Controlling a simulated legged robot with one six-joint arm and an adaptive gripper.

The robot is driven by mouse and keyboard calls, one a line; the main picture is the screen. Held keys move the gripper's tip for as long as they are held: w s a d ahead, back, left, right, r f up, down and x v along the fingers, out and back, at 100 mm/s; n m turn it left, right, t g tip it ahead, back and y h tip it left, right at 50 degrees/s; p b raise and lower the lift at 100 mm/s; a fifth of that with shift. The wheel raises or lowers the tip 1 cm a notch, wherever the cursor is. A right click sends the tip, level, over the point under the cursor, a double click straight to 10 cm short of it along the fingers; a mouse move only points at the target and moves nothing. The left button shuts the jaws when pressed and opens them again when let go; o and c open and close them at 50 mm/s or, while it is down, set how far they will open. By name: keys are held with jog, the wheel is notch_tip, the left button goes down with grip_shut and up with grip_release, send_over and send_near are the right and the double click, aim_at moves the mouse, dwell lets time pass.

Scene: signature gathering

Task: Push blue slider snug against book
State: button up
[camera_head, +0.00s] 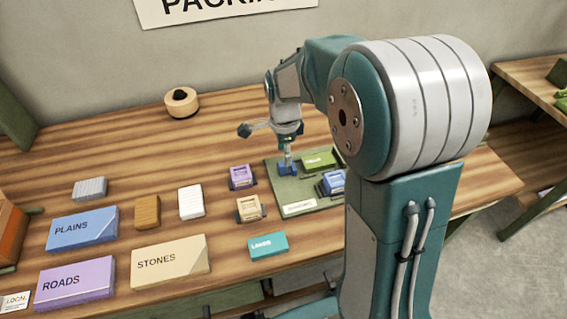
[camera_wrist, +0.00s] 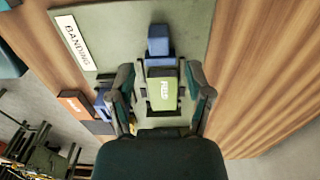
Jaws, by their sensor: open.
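The blue slider (camera_head: 287,168) sits on the green banding board (camera_head: 298,207), near the board's left side in the head view. The green book (camera_head: 320,160) lies on the board to its right. In the wrist view the slider's blue block (camera_wrist: 159,42) stands just beyond the end of the green book (camera_wrist: 163,92); I cannot tell whether they touch. My gripper (camera_wrist: 160,74) is open, its fingers appearing on either side of the book. In the head view my gripper (camera_head: 288,149) is low over the slider, and its fingertips are hard to make out.
A blue book (camera_head: 333,182) lies at the board's right, partly behind my arm. Purple (camera_head: 241,176) and tan (camera_head: 249,208) books sit left of the board, with a teal LAKES block (camera_head: 267,245) in front.

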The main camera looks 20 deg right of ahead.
aim_at(283, 165)
jog(key=f, duration=0.2)
jog(key=a+f, duration=0.1)
jog(key=f, duration=0.1)
jog(key=shift+f, duration=0.35)
jog(key=shift+d, duration=0.3)
jog(key=shift+c, duration=1)
grip_shut()
